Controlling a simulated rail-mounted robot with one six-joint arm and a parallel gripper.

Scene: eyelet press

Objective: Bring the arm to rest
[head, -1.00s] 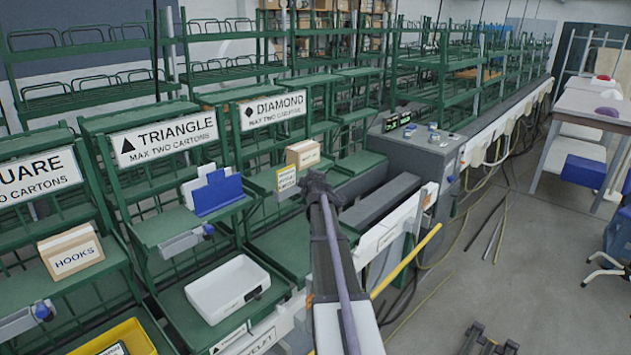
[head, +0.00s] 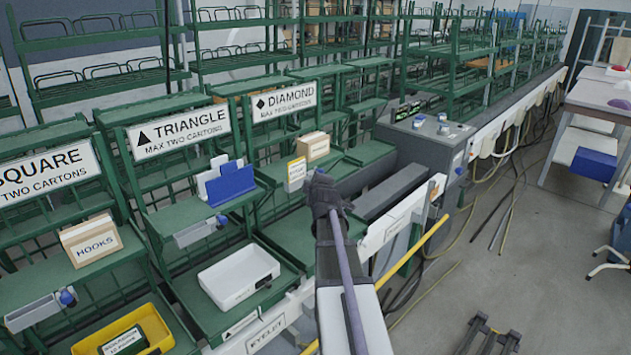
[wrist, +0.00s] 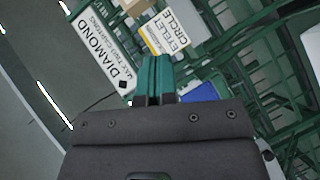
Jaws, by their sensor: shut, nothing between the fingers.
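My arm reaches up through the middle of the head view, with my dark gripper (head: 320,180) at its far end, in front of the shelf under the DIAMOND sign (head: 284,103). In the wrist view, the teal fingers of my gripper (wrist: 154,60) lie together, shut with nothing between them. They point toward a white and yellow card reading EYELET CIRCLE (wrist: 166,32). In the head view, the fingertips are hard to make out against the wrist. I see no contact between the gripper and the shelf.
Green racks carry a HOOKS carton (head: 91,240), a blue divider (head: 231,184), a small carton (head: 313,147), a white tray (head: 239,278) and a yellow bin (head: 160,338). A grey control box (head: 430,137) stands right of the gripper. A yellow bar (head: 412,252) runs beside the arm. Open floor lies to the right.

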